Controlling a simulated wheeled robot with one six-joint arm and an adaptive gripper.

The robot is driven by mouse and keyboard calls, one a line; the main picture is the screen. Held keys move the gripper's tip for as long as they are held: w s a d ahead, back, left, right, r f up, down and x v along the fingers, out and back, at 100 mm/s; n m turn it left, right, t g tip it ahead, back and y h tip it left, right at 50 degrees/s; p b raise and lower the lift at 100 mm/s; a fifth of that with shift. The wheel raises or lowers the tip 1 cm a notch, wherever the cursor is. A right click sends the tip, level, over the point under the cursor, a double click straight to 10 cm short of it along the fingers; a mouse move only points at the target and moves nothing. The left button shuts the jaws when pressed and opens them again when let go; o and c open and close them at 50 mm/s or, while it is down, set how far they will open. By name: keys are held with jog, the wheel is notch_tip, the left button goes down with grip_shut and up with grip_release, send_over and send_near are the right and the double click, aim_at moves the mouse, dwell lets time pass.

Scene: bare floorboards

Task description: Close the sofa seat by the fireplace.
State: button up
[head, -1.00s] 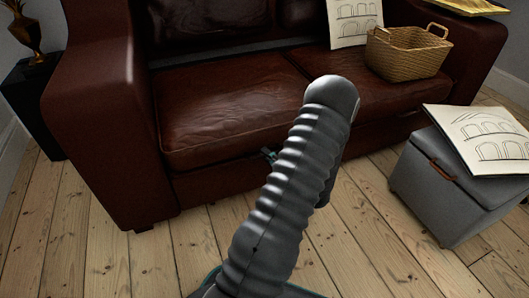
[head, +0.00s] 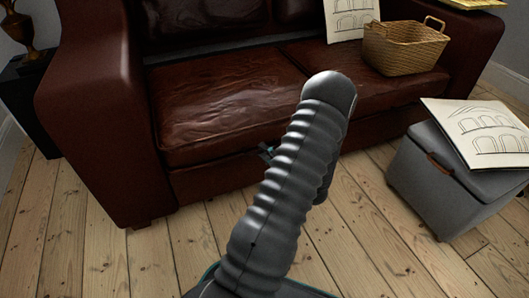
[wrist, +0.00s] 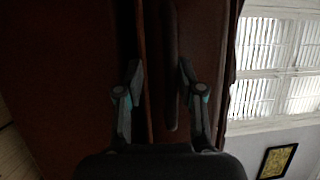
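The dark red-brown leather sofa (head: 95,110) stands in front of me. Its left seat cushion (head: 225,100) lies flat, level with the right one as far as I can see. My gripper (head: 266,152) is at the left seat's lower front edge, mostly hidden behind my arm. In the wrist view my gripper (wrist: 160,80) has its fingers spread apart, with dark brown sofa surfaces (wrist: 70,60) behind and between them. I cannot tell whether a finger touches the seat. No fireplace is in view.
A wicker basket (head: 405,46) and a drawing sheet (head: 351,18) rest on the right seat. A grey ottoman (head: 440,185) with another drawing (head: 484,130) stands at right. A dark stand (head: 28,100) with a vase is at far left. Floorboards (head: 380,245) between are clear.

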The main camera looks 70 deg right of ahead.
jog(key=v, duration=1.1)
jog(key=shift+s, duration=0.35)
jog(key=shift+a+f, duration=0.1)
